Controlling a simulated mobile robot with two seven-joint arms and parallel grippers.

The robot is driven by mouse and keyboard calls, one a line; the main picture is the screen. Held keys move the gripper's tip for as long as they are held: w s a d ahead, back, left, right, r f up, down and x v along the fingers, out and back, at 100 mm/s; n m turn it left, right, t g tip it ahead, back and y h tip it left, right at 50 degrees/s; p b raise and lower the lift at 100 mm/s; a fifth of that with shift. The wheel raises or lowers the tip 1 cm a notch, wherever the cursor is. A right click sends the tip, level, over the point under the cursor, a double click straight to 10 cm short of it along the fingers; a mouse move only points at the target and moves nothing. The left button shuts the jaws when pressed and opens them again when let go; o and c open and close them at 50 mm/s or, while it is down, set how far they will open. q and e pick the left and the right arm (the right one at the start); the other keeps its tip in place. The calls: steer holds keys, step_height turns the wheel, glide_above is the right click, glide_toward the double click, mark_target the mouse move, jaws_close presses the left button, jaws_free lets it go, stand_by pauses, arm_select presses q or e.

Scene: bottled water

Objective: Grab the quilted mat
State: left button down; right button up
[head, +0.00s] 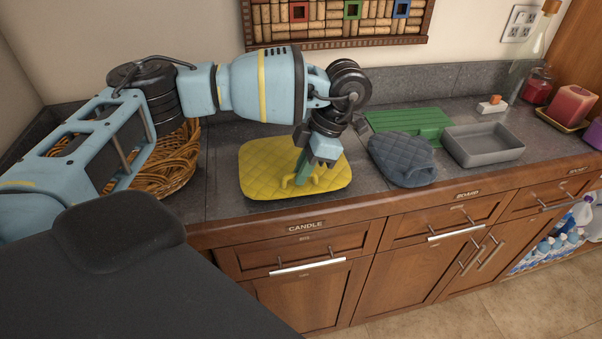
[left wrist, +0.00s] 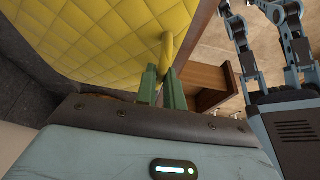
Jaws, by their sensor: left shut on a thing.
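The yellow quilted mat (head: 265,162) is at the counter's front, left of centre in the head view. It also fills the upper left of the left wrist view (left wrist: 95,38). My left gripper (head: 303,178) points down over the mat's front part. Its green fingertips (left wrist: 159,78) are shut on a small raised yellow piece of the mat. The fingers hide part of that piece. I cannot tell whether the mat is lifted off the counter. My right gripper does not show clearly in either view.
A blue-grey quilted mitt (head: 402,158) lies just right of the mat. Behind it is a green board (head: 410,121), then a grey tray (head: 484,145) to the right. A wicker basket (head: 172,165) stands left. Drawers (head: 305,257) front the counter.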

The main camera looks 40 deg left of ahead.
arm_select(q)
step_height(320, 180, up, 8)
steer(key=shift+r+p, duration=0.1)
steer(key=shift+p, duration=0.35)
